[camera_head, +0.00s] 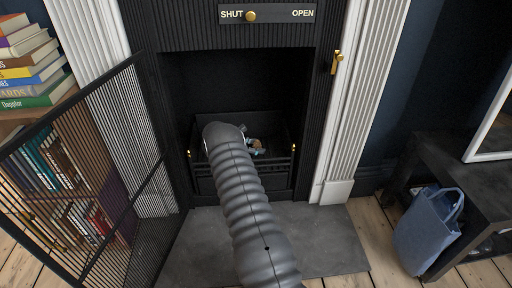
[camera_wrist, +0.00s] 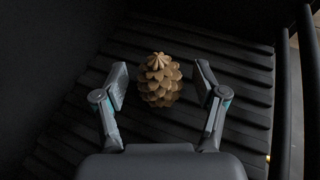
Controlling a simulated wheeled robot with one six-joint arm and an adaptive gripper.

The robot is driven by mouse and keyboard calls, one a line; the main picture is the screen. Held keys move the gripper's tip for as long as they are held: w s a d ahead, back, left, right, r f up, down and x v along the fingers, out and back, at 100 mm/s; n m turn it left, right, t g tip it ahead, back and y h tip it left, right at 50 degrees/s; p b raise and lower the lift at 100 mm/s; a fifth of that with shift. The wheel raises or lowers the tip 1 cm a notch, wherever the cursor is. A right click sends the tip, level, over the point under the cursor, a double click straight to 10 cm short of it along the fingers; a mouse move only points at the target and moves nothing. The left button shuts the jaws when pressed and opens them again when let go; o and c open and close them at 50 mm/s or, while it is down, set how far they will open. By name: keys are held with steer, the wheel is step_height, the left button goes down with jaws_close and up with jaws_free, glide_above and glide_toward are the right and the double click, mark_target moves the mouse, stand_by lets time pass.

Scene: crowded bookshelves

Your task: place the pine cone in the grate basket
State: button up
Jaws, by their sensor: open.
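The pine cone (camera_wrist: 160,82) is tan and scaly and stands on the slatted floor of the dark grate basket (camera_wrist: 90,140) in the wrist view. My gripper (camera_wrist: 160,84) is open, with one finger on each side of the cone and a visible gap at both sides. In the head view my gripper (camera_head: 254,147) is partly hidden by my arm and reaches inside the grate basket (camera_head: 202,184) in the fireplace. A small brown part of the pine cone (camera_head: 257,142) seems to show beside the fingers.
A black mesh screen (camera_head: 100,170) stands open at the left, in front of shelved books. A brass knob (camera_head: 251,16) sits on a plate marked SHUT and OPEN. A blue bag (camera_head: 428,228) leans by a dark bench (camera_head: 465,175) at the right. The grey hearth (camera_head: 325,240) is clear.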

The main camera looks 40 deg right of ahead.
steer(key=v, duration=0.7)
steer(key=shift+a+r, duration=0.1)
steer(key=shift+a, duration=0.15)
